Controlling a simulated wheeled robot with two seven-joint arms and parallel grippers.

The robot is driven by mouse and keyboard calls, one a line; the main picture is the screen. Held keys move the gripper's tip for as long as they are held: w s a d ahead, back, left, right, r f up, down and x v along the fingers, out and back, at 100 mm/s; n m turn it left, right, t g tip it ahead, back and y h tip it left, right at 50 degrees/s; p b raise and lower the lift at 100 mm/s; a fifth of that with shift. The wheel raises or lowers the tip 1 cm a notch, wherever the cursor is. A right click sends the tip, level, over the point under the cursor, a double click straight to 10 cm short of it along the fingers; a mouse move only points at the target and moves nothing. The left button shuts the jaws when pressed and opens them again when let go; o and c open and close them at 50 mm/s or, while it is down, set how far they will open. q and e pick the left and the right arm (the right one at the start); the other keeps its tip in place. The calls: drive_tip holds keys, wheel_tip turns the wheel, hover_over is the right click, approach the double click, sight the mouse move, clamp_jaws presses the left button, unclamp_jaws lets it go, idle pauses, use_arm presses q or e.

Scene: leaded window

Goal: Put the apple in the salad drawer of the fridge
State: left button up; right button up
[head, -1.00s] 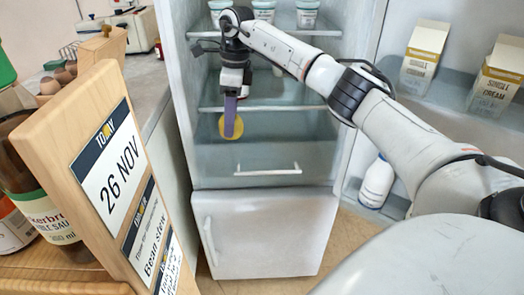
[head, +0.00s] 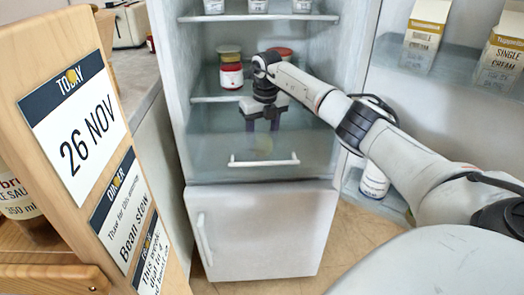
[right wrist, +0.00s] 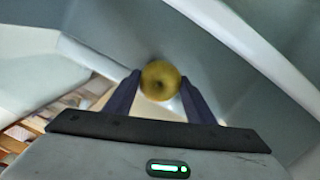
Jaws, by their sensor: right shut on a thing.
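The salad drawer is at the bottom of the fridge in the head view, with a translucent front (head: 215,155) and a white bar handle (head: 263,161). My right gripper (head: 262,128) points down at the drawer's upper edge. It is shut on the yellow apple (right wrist: 160,80), which sits between the two fingertips in the right wrist view. My left gripper is not in view.
Jars (head: 231,76) stand on the shelf above the drawer, close to my right wrist. White pots (head: 258,6) stand higher. The open fridge door on the right holds cream cartons (head: 425,38) and a white bottle (head: 374,181). A wooden calendar board (head: 60,60) fills the left foreground.

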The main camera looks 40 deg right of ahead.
drive_tip(key=shift+f, duration=1.95)
drive_tip(key=shift+f+b, duration=0.1)
drive_tip(key=shift+b, duration=0.2)
drive_tip(key=o, duration=1.2)
drive_tip(key=r, duration=0.4)
drive_tip(key=s+r+p, duration=0.1)
drive_tip(key=r, duration=0.3)
drive_tip(key=r+p, duration=0.1)
drive_tip(key=r, duration=0.3)
drive_tip(key=shift+s+a+r, duration=0.1)
drive_tip(key=shift+s+a, duration=0.1)
drive_tip(key=shift+a, duration=0.05)
